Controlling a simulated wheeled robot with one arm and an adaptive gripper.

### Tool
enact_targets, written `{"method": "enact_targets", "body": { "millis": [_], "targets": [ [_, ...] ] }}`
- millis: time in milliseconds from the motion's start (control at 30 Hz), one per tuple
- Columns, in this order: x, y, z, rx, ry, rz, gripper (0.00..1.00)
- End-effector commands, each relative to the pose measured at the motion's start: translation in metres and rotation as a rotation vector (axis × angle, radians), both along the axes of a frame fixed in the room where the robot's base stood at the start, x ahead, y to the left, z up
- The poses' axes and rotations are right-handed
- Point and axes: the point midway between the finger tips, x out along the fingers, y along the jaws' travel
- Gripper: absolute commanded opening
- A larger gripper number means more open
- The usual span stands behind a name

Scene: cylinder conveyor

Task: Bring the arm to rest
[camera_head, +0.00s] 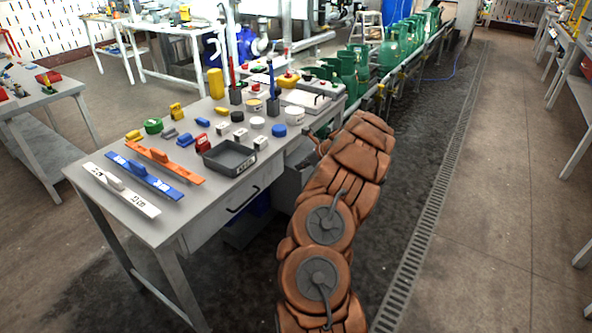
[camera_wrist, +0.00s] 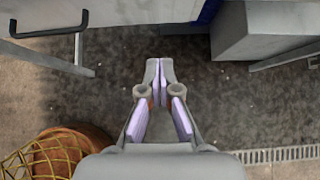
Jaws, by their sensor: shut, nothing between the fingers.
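My arm, in brown padded covers, stands bent in the head view beside the right edge of the grey workbench (camera_head: 215,200). My gripper (camera_wrist: 159,66) shows in the wrist view, its two fingertips together and nothing between them. It is over the dark floor (camera_wrist: 235,105), clear of the bench drawer. In the head view the gripper is mostly hidden behind the arm and cannot be made out clearly.
The bench holds a dark tray (camera_head: 229,158), long white, blue and orange bars, and several small parts. Its drawer handle (camera_wrist: 50,30) juts out near the gripper. Green cylinders (camera_head: 390,52) line the conveyor behind. The floor right of the drain grate (camera_head: 425,215) is free.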

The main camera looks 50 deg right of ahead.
Motion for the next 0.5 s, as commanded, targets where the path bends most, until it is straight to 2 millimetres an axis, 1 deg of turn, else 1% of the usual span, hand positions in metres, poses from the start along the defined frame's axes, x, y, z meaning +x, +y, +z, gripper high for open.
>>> {"method": "enact_targets", "body": {
  "millis": [100, 233, 433, 500],
  "targets": [
    [-0.005, -0.001, 0.0048, -0.001, 0.0, -0.001, 0.0],
    [-0.0073, -0.0014, 0.006, 0.0, 0.001, 0.0, 0.0],
    [-0.0071, -0.0008, 0.0066, 0.0, 0.001, 0.001, 0.0],
    [-0.0037, 0.0047, 0.0102, -0.006, -0.001, 0.018, 0.0]
  ]
}}
